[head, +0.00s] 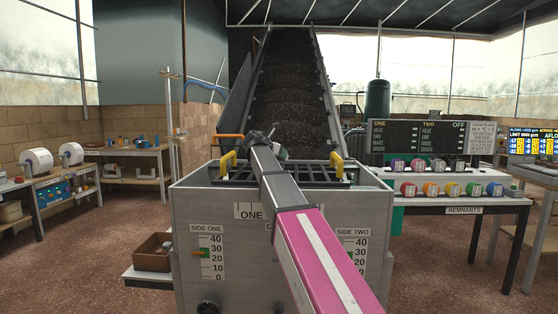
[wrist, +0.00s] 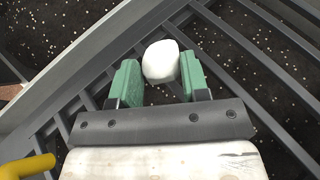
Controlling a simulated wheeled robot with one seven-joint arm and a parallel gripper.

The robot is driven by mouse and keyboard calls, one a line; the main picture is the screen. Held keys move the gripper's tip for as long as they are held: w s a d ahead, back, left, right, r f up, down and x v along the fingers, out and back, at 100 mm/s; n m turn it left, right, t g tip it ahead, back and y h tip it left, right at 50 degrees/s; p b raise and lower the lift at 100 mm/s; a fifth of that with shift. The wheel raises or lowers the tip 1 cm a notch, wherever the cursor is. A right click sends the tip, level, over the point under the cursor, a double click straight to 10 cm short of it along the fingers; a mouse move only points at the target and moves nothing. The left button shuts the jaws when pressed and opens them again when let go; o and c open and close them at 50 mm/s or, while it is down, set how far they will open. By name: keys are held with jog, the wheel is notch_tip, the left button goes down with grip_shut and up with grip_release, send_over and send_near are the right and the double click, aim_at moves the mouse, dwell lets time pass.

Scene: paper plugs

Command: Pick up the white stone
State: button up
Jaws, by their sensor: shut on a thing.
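The white stone (wrist: 161,61) is a smooth, rounded, pale lump in the wrist view. My gripper (wrist: 159,68) has its two green finger pads on the left and right sides of the stone and is shut on it. The stone is over the dark bars of a metal grate (wrist: 265,40); I cannot tell whether it touches them. In the head view my arm reaches over the grey metal box (head: 190,275), and my gripper (head: 264,136) is above the grate at the top. The stone is too small to make out surely there.
Yellow handles (head: 228,162) stand at both ends of the grate, one showing at the wrist view's lower left. A dark conveyor (head: 292,85) rises behind the box. A bench with coloured spools (head: 430,189) is on the right. A cardboard box (head: 152,254) sits at the left.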

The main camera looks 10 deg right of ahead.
jog(key=w+a+r, duration=0.6)
jog(key=w+r, duration=0.2)
jog(key=w, duration=0.1)
jog(key=shift+w+a, duration=0.15)
jog(key=shift+w, duration=0.2)
